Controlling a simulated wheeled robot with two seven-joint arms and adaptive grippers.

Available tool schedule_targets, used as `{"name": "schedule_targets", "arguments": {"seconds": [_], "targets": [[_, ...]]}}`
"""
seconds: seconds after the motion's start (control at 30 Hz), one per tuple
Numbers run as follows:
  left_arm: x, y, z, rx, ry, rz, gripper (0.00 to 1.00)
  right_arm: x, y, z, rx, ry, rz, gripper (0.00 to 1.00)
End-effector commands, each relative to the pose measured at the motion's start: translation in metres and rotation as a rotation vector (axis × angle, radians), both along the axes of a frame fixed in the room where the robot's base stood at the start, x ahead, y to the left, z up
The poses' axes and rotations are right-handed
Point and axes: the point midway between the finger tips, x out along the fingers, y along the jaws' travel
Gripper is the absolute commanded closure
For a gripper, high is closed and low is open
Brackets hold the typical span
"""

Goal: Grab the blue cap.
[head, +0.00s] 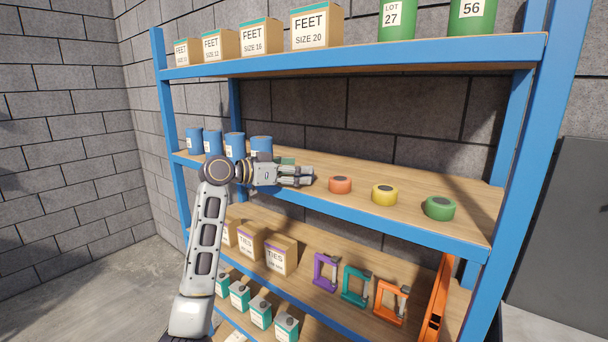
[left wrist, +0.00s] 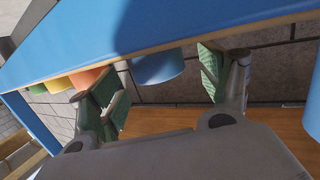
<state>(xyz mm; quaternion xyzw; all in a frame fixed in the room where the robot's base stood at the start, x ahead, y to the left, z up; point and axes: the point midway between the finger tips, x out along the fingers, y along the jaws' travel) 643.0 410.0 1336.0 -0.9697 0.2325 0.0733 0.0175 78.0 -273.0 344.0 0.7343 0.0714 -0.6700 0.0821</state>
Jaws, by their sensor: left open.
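The blue cap (left wrist: 157,66) is a short round piece in the left wrist view, which shows the shelf upside down. It sits on the shelf board between the two spread fingers of my left gripper (left wrist: 160,84), with a gap visible to the finger on the right. In the head view, my left gripper (head: 302,174) reaches in from the left over the middle shelf's front edge. It is open and holds nothing. The blue cap cannot be made out there, with the gripper and arm in front. My right gripper is not in view.
An orange-red cap (head: 340,185), a yellow cap (head: 384,195) and a green cap (head: 440,208) stand right of the gripper. Several blue cans (head: 211,143) stand to its left. The blue shelf edge (head: 400,225) runs close below. Boxes and clamps (head: 357,286) fill the lower shelf.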

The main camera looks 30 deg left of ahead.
Motion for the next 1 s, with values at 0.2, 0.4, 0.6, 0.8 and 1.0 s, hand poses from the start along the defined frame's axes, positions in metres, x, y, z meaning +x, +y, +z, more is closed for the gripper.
{"name": "schedule_targets", "arguments": {"seconds": [0.2, 0.4, 0.6, 0.8, 1.0], "targets": [[0.018, -0.01, -0.002, -0.003, -0.001, -0.002, 0.22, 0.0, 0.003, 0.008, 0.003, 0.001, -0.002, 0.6], [0.022, -0.012, -0.004, 0.0, -0.001, 0.0, 0.22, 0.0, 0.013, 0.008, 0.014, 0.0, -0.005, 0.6], [0.022, -0.012, -0.004, 0.0, -0.001, 0.0, 0.22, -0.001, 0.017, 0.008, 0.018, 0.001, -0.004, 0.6], [0.022, -0.012, -0.004, 0.0, -0.001, 0.0, 0.26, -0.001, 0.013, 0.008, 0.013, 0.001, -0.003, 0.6], [0.022, -0.012, -0.004, 0.0, -0.001, 0.0, 0.52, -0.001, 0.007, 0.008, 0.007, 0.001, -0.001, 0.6]]}}
